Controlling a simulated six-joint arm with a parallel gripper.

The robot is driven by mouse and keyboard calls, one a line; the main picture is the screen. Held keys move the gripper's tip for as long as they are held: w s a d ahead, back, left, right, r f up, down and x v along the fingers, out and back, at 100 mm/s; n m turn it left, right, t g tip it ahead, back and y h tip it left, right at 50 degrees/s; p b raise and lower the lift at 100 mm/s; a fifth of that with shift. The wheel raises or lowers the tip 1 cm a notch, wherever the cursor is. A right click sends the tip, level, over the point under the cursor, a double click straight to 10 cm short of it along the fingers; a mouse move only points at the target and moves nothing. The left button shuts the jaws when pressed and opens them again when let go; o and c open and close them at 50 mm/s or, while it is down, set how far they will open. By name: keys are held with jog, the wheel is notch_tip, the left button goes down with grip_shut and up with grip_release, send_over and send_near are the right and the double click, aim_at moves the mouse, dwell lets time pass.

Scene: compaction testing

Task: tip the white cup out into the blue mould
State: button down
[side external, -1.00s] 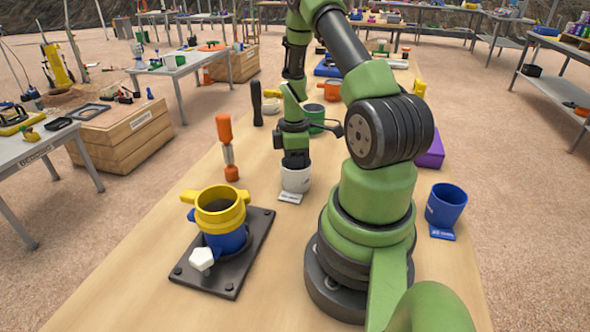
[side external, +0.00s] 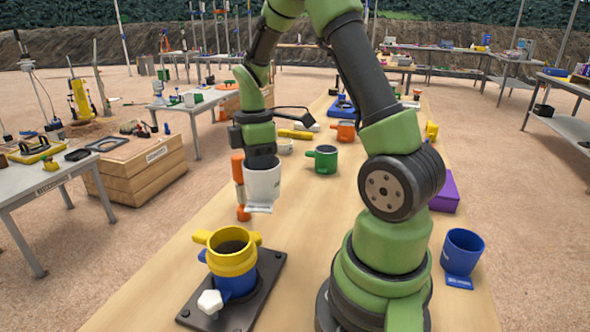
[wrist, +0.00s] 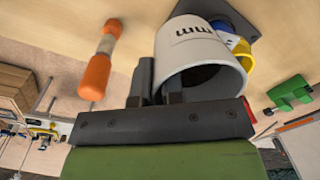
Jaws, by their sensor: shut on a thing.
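The white cup (side external: 262,183) is in my gripper (side external: 262,160), held upright above the table in the side view. In the wrist view the cup (wrist: 200,50) shows black marks on its wall, and my gripper (wrist: 160,90) is shut on it at the rim. The cup's contents cannot be seen. The blue mould (side external: 240,278) stands on a dark base plate (side external: 262,290) with a yellow collar (side external: 232,262) on top, to the front left of the cup. In the wrist view the mould is partly hidden behind the cup.
A green mug (side external: 323,160) and an orange mug (side external: 345,131) stand farther back. A blue cup (side external: 462,250) and a purple box (side external: 444,192) are to the right. The wood between cup and green mug is clear.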

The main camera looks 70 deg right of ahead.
jog(key=a+r+n+t+h, duration=0.1)
jog(key=a+t+h, duration=0.4)
jog(key=h, duration=0.6)
jog(key=a+r+n+t+h, duration=0.1)
jog(key=a+r+t+h, duration=0.1)
jog(key=a+t+h, duration=0.4)
jog(key=shift+a+r+h, duration=0.35)
jog(key=shift+a+h, duration=1.7)
jog(key=shift+h, duration=0.35)
dwell(0.7)
